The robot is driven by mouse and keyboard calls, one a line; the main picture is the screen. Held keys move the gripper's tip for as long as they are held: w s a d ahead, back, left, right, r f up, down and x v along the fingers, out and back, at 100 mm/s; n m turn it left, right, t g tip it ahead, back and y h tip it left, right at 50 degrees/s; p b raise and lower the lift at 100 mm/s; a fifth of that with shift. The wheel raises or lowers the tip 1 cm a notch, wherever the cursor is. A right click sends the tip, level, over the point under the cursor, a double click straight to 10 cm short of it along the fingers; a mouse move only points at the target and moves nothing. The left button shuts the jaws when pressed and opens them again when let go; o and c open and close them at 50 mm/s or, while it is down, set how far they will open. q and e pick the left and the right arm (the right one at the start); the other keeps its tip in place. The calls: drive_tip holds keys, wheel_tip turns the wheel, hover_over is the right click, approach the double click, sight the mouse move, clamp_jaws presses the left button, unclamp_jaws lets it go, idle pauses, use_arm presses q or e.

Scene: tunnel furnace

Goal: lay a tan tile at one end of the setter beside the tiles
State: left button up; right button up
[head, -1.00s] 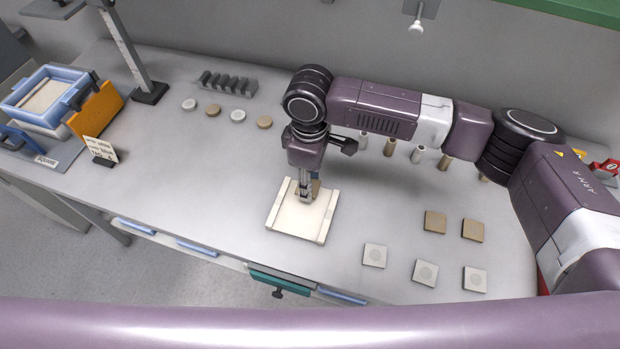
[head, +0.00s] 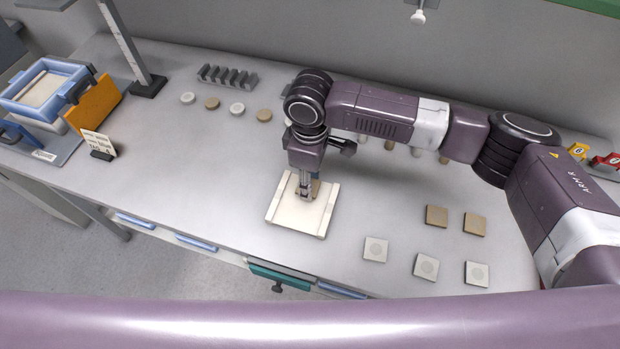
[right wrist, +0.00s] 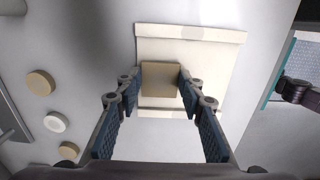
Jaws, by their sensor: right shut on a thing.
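The setter (head: 292,218) is a cream slab with a raised rail along two opposite sides. It lies on the table under my right gripper (head: 306,192). In the right wrist view my right gripper (right wrist: 161,80) is shut on a tan tile (right wrist: 161,86), one finger on each side. The tile is over the setter (right wrist: 217,70), towards one end and between the rails. I cannot tell whether it touches the slab. No other tile shows on the setter; the gripper hides part of it in the head view. My left gripper is not in view.
Two tan tiles (head: 436,216) and three pale tiles with round marks (head: 426,267) lie right of the setter. Round discs (head: 237,109) and a grey slotted rack (head: 228,77) stand at the back. A blue tray (head: 43,88) and orange block are far left. The table left of the setter is clear.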

drive_tip(key=shift+f, duration=0.4)
drive_tip(key=o, duration=1.2)
drive_tip(key=shift+r, duration=0.1)
wheel_tip(320, 180, up, 12)
drive_tip(key=shift+s, duration=0.1)
